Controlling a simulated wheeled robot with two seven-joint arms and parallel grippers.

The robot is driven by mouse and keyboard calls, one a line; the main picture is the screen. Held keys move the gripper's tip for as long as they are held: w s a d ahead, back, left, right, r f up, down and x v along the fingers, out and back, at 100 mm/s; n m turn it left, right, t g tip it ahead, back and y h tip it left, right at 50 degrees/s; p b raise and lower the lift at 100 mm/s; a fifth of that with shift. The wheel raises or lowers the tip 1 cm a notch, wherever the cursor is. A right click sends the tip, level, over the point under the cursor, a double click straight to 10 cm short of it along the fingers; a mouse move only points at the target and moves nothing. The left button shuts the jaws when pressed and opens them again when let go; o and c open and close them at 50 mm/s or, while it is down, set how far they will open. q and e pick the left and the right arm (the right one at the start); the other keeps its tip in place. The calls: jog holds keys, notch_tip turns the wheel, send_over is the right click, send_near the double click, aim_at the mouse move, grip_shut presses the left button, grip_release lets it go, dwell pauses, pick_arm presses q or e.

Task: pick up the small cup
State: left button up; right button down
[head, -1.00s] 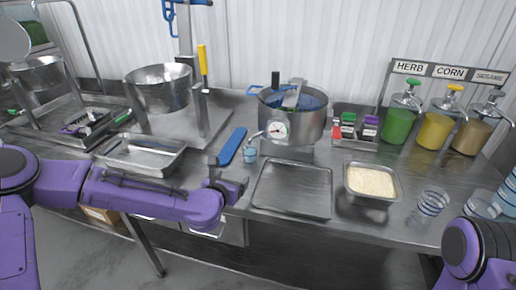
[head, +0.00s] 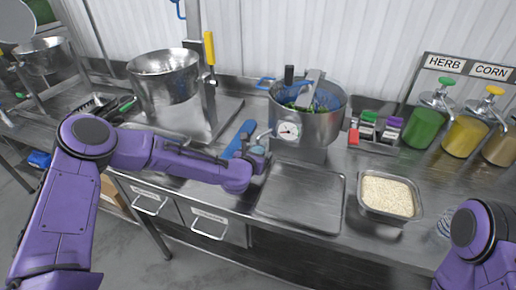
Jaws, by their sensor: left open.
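The small cup (head: 258,150), a clear blue-tinted one, stands on the steel counter just below the spout of the pot with the dial. My left gripper (head: 251,153) reaches in from the left and is right at the cup. The gripper is small in the picture and partly covers the cup, so I cannot tell whether its fingers touch it. The jaws are open. My right arm shows only at the lower right corner, and its gripper is out of view.
The pot with the dial (head: 315,128) stands behind the cup. A blue bar (head: 238,138) lies left of it. An empty flat tray (head: 300,194) and a rice pan (head: 362,203) are to the right. A steel bowl (head: 165,85) stands at the back left.

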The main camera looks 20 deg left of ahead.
pick_arm(q)
jog(key=shift+x, duration=1.1)
jog(key=shift+a, duration=0.15)
jog(key=shift+c, duration=0.3)
jog(key=c, duration=1)
jog(key=shift+w+r, duration=0.1)
jog(key=shift+r, duration=0.1)
